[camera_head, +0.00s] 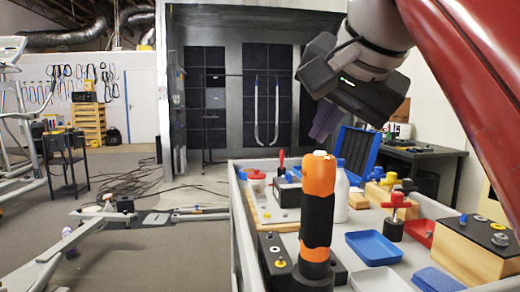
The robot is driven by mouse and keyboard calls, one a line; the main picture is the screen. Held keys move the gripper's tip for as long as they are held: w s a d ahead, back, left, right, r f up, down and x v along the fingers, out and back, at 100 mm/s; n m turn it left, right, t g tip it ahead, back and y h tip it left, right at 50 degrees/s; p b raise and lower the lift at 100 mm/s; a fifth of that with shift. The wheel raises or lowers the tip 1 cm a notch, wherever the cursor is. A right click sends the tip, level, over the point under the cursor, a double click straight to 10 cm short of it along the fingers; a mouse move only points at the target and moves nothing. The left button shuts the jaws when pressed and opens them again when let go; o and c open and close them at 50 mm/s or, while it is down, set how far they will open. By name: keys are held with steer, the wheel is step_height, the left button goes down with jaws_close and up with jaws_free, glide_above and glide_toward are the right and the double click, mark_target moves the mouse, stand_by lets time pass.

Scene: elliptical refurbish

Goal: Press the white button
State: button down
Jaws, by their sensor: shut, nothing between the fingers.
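Several small round buttons show in the camera_head view, and I cannot tell for sure which is the white one. A wooden box with a black top (474,250) at the right carries pale and yellow buttons (499,239). A black box (273,250) at the front left of the bench carries a yellow button (280,263) and a pale one. An orange and black upright handle (318,205) has a pale top (320,153) and hides part of that box. My gripper (322,128) is shut and empty, tilted down above and behind the handle, apart from everything.
The grey bench (240,235) is crowded with blue trays (374,247), a red-handled valve (395,212), a white bottle (340,196) and an open blue case (357,150). A metal frame (70,240) and cables lie on the floor at left. Free floor lies left of the bench.

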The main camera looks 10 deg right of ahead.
steer(key=shift+f, duration=0.35)
steer(key=shift+f+b, duration=0.25)
steer(key=shift+b, duration=0.05)
steer(key=shift+r, duration=0.15)
stand_by(0.4)
steer(key=shift+r+p, duration=0.55)
steer(key=shift+p, duration=0.2)
step_height(320, 180, up, 3)
steer(key=shift+f+p, duration=0.2)
steer(key=shift+p, duration=0.95)
steer(key=shift+r+b, duration=0.3)
steer(key=shift+r, duration=1.4)
